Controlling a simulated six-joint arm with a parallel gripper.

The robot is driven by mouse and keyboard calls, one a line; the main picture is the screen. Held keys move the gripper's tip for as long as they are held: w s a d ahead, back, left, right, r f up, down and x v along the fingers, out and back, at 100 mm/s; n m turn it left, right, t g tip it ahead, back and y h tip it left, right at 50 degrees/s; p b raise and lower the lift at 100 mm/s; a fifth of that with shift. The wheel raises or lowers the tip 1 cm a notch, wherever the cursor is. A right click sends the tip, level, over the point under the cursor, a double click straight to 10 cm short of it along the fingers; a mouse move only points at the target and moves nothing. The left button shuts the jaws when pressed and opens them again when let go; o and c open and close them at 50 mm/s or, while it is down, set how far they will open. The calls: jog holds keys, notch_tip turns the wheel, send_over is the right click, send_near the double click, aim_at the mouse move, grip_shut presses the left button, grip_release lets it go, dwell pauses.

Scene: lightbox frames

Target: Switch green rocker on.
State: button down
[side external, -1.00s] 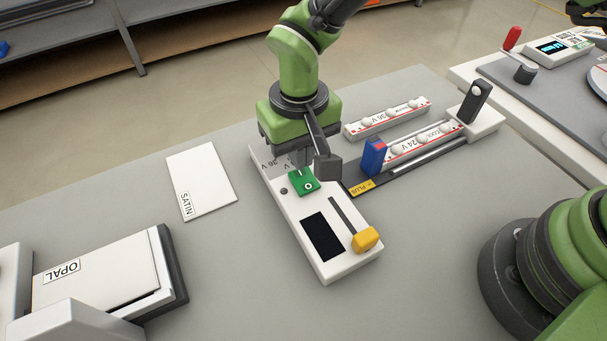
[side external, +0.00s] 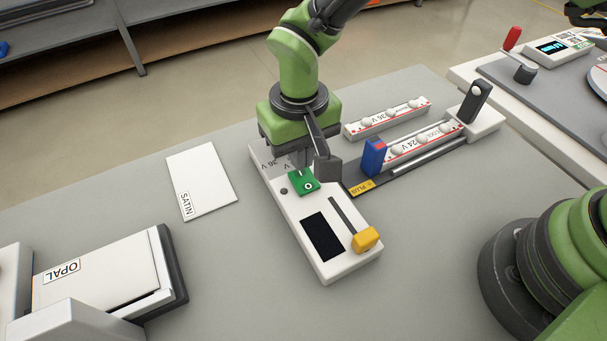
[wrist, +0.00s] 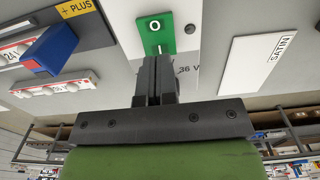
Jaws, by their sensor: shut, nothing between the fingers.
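The green rocker (side external: 304,182) is set in the top of a white control box (side external: 336,267). Its "O" mark faces the side camera's near side. In the wrist view the rocker (wrist: 155,32) shows "O" at its far end and a white line mark close to the fingertips. My gripper (side external: 302,163) is over the rocker's far end, pointing down, with its fingers together. In the wrist view the shut fingertips (wrist: 157,62) overlap the rocker's line-marked end. Whether they touch it I cannot tell.
The box also has a dark blank screen (side external: 322,237) and a yellow slider knob (side external: 366,239). A light-strip fixture with a blue block (side external: 374,157) stands to the right. A white SATIN sheet (side external: 203,178) lies left; an OPAL panel (side external: 95,277) is farther left.

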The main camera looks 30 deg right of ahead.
jog(key=shift+f, duration=1.2)
dwell(0.4)
jog(key=shift+r, duration=3.55)
